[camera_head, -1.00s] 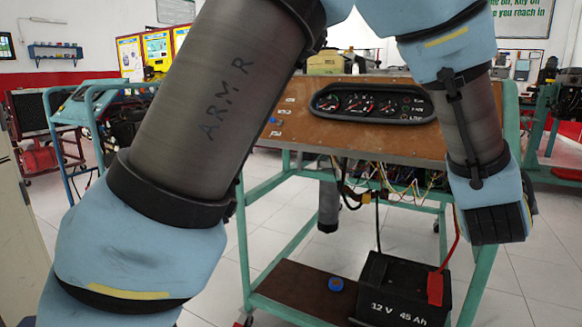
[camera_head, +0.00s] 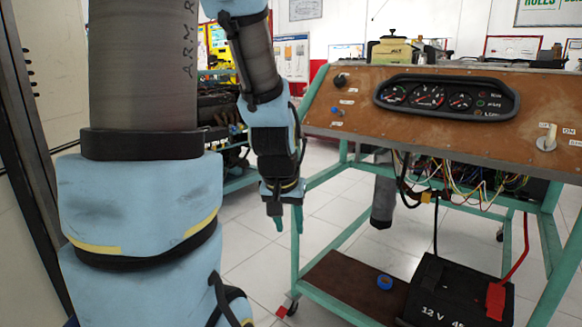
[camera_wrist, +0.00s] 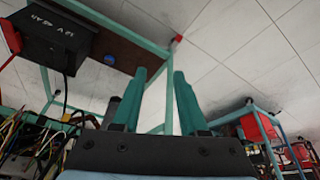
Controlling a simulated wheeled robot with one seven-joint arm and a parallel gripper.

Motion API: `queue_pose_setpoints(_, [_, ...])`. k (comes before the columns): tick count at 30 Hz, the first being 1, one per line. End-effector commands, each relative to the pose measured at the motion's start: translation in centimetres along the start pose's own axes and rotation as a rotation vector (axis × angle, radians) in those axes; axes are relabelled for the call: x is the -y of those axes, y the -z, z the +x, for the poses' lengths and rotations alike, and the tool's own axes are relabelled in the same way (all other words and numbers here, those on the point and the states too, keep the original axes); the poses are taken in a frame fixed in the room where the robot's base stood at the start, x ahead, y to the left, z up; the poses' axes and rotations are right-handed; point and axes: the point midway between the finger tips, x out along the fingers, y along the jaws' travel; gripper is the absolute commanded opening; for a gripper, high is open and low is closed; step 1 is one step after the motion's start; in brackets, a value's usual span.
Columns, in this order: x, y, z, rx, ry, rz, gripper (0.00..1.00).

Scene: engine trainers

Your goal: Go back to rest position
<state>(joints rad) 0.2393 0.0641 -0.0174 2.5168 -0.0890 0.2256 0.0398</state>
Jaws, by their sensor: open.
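My gripper (camera_head: 286,220) hangs pointing down to the left of the engine trainer stand, clear of its frame, with nothing in it. In the wrist view my gripper (camera_wrist: 157,100) shows two green fingers standing apart, with bare floor and part of the stand's frame seen between and around them. My blue and grey arm fills the left of the head view and hides what is behind it.
The trainer stand's brown panel (camera_head: 455,123) carries a gauge cluster (camera_head: 447,97). White tiled floor (camera_head: 255,250) is free left of the stand.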

Motion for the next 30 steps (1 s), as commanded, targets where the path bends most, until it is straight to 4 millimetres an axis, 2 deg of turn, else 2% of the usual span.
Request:
queue_pose_setpoints(1, [1.6, -1.4, -0.3, 0.044, 0.017, -0.031, 0.42])
queue_pose_setpoints(6, [5.6, -6.4, -1.6, 0.202, 0.064, -0.122, 0.42])
queue_pose_setpoints(8, [5.2, -5.5, -3.5, 0.198, 0.061, -0.112, 0.42])
queue_pose_setpoints(17, [4.8, -3.4, -9.3, 0.195, 0.059, -0.109, 0.42])
queue_pose_setpoints(27, [4.5, 0.1, -19.2, 0.194, 0.059, -0.108, 0.42])
queue_pose_setpoints(30, [4.4, 0.9, -21.5, 0.194, 0.059, -0.108, 0.42])
